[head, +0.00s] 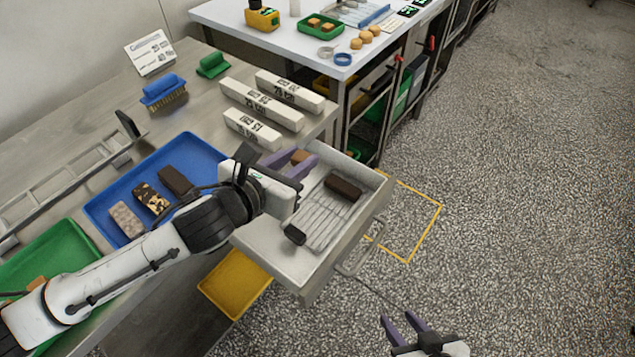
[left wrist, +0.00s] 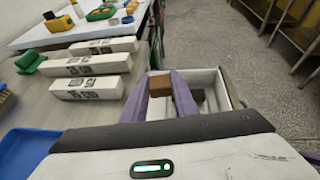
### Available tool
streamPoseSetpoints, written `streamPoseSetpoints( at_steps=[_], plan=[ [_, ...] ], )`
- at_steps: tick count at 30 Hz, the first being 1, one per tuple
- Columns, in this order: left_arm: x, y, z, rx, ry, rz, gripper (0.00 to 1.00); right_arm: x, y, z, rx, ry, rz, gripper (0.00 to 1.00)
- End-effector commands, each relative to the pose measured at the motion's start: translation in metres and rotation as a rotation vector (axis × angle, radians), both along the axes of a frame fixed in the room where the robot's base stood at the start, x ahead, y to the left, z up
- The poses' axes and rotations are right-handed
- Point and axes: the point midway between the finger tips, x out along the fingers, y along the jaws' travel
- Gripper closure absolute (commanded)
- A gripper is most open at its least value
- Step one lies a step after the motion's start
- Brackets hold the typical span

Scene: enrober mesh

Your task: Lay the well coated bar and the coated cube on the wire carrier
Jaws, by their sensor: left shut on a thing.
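My left gripper (head: 291,162) is shut on a small brown cube (head: 299,157), held over the back left of the open drawer. The cube also shows between the purple fingers in the left wrist view (left wrist: 185,100). The wire carrier (head: 322,222) lies in the drawer, with a dark brown bar (head: 343,187) on its far end. A dark piece (head: 295,235), perhaps a grip, is at its near end. The blue tray (head: 100,207) holds a speckled pinkish bar (head: 127,220), a mottled bar (head: 151,198) and a dark bar (head: 175,180). My right gripper (head: 403,324) is open and empty over the floor.
Three white labelled blocks (head: 262,105) lie behind the drawer (head: 367,217). A blue brush (head: 162,90) and a green tray (head: 60,255) are on the steel bench. A yellow bin (head: 234,284) is below the drawer. The floor at right is clear.

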Motion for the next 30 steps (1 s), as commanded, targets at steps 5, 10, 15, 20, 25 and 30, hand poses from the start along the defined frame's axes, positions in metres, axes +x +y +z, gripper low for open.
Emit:
streamPoseSetpoints(
  at_steps=[5, 10, 15, 20, 25, 30],
  plan=[
    [-0.020, -0.032, -0.038, -0.003, -0.006, -0.106, 0.87, 0.000, 0.000, 0.002, 0.000, 0.000, 0.000, 0.64],
    [-0.027, -0.040, -0.050, -0.005, -0.012, -0.137, 0.87, 0.000, 0.000, 0.002, 0.000, 0.000, 0.000, 0.64],
    [-0.027, -0.041, -0.064, -0.007, -0.009, -0.136, 0.87, 0.000, 0.000, 0.002, -0.001, -0.001, -0.001, 0.64],
    [-0.027, -0.041, -0.082, -0.007, -0.009, -0.135, 0.87, 0.000, 0.000, 0.002, 0.000, -0.002, -0.001, 0.64],
    [-0.027, -0.040, -0.103, -0.007, -0.011, -0.136, 0.87, 0.001, 0.000, -0.006, 0.001, -0.005, 0.000, 0.64],
    [-0.027, -0.041, -0.112, -0.007, -0.013, -0.136, 0.87, 0.001, 0.000, -0.015, 0.000, -0.003, -0.001, 0.64]
  ],
)
